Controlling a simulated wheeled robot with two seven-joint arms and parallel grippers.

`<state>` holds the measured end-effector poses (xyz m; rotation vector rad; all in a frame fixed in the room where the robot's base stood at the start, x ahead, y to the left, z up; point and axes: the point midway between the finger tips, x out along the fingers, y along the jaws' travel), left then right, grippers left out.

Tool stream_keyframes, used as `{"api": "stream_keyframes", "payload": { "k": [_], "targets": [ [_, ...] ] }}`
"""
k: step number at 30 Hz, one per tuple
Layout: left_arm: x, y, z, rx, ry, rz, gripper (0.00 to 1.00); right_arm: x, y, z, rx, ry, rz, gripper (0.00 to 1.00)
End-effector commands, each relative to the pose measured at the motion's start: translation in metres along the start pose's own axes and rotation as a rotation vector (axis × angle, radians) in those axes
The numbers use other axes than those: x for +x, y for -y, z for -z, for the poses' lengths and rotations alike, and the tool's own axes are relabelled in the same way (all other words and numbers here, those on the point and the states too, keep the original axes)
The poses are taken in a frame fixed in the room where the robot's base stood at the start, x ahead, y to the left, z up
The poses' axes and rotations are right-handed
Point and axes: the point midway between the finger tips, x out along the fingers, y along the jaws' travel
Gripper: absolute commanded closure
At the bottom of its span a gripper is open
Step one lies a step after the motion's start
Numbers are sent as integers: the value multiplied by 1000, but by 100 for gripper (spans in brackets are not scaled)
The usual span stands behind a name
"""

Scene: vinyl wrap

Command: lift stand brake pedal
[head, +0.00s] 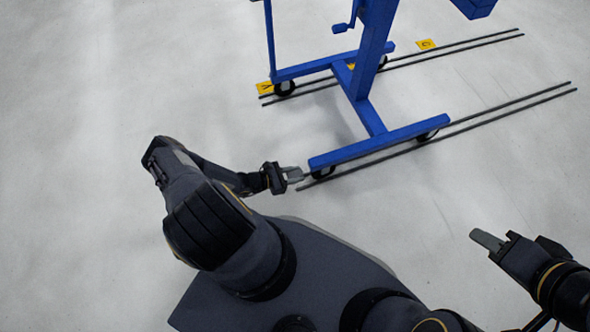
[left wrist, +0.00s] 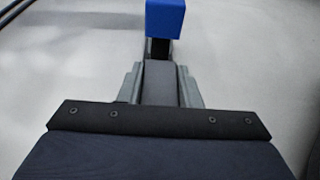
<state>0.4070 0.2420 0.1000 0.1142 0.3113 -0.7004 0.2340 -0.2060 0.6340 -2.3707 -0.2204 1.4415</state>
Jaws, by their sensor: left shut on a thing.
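The blue lift stand (head: 370,150) stands on wheels; the near end of its lower beam also shows in the left wrist view (left wrist: 165,18). My left gripper (head: 297,174) is low at that beam end, by the near-left wheel (head: 323,171). In the left wrist view its fingers (left wrist: 160,88) are on either side of a dark grey flat piece (left wrist: 160,78), which looks like the brake pedal and lies in line with the beam end. In the head view the pedal is too small to make out. My right gripper (head: 487,240) is away from the stand at the right; its finger gap is not clear.
Pairs of dark rails (head: 480,117) run along the pale floor under the stand's wheels. Yellow markers (head: 265,87) and (head: 426,44) lie by the far rails. The floor left of the stand and between the stand and my right gripper is clear.

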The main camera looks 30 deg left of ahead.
Motion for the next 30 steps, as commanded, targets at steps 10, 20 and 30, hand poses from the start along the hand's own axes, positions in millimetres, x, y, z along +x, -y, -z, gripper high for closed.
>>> {"api": "stream_keyframes", "payload": {
  "k": [10,20,30],
  "targets": [
    [-3,0,-10,1,-174,0,92,-35,16,18,0,0,0,64],
    [-2,0,-7,0,-218,0,92,-39,18,20,0,0,0,64],
    [-2,0,-6,0,-218,0,59,-39,18,20,0,0,0,64]
  ]
}}
